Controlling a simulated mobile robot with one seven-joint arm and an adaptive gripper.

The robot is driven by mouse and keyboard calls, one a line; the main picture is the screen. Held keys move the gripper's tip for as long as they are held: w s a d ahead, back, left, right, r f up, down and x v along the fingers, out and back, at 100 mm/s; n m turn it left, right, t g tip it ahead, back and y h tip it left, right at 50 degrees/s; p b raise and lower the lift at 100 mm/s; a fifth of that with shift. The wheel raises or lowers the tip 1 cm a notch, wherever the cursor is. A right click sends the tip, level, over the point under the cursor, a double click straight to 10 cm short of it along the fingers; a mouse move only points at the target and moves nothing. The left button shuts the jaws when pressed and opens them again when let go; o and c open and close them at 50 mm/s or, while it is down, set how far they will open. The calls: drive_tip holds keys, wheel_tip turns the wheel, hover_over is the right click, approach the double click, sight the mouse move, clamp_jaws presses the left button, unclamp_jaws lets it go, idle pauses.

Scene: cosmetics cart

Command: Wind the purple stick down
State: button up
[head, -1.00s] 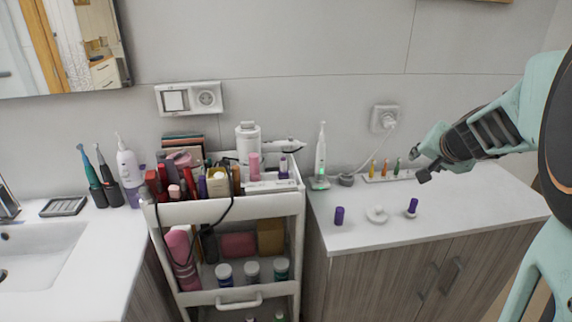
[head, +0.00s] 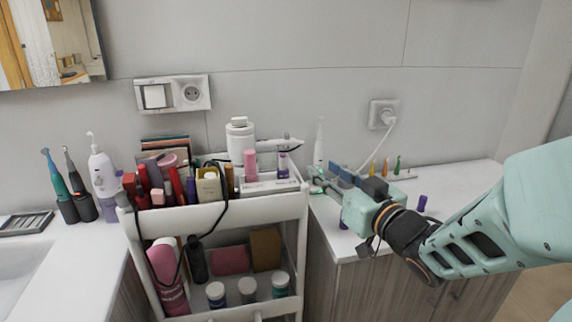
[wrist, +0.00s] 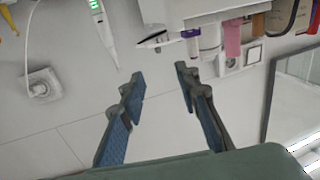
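A small upright stick with a purple band (head: 283,165) stands on the cart's top right, by a white box; it also shows near the top of the wrist view (wrist: 190,34), which looks upside down. A purple piece (head: 421,203) stands on the counter beyond my arm, and another purple piece (head: 343,225) is mostly hidden by my gripper. My gripper (head: 325,177) is over the counter's left side, right of the cart. In the wrist view its two blue-padded fingers (wrist: 158,82) are wide apart with nothing between them, short of the purple-banded stick.
The white cart (head: 215,215) is crowded with cosmetics, and a dark cable hangs over its front. A white electric toothbrush (head: 319,142) stands behind my gripper. Several coloured small brushes (head: 385,167) stand at the back of the counter (head: 460,178). A plugged cable hangs from the wall socket (head: 383,113).

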sight(285, 163)
drive_tip(key=w+a, duration=0.2)
drive_tip(key=a, duration=0.1)
drive_tip(key=w+a+y, duration=0.1)
drive_tip(key=w+a, duration=0.1)
drive_tip(key=a, duration=0.1)
drive_tip(key=w+a+n+g+y, duration=0.1)
drive_tip(key=w+a, duration=0.1)
drive_tip(key=a, duration=0.2)
drive_tip(key=shift+w+f, duration=0.15)
drive_tip(key=shift+f, duration=0.2)
clamp_jaws()
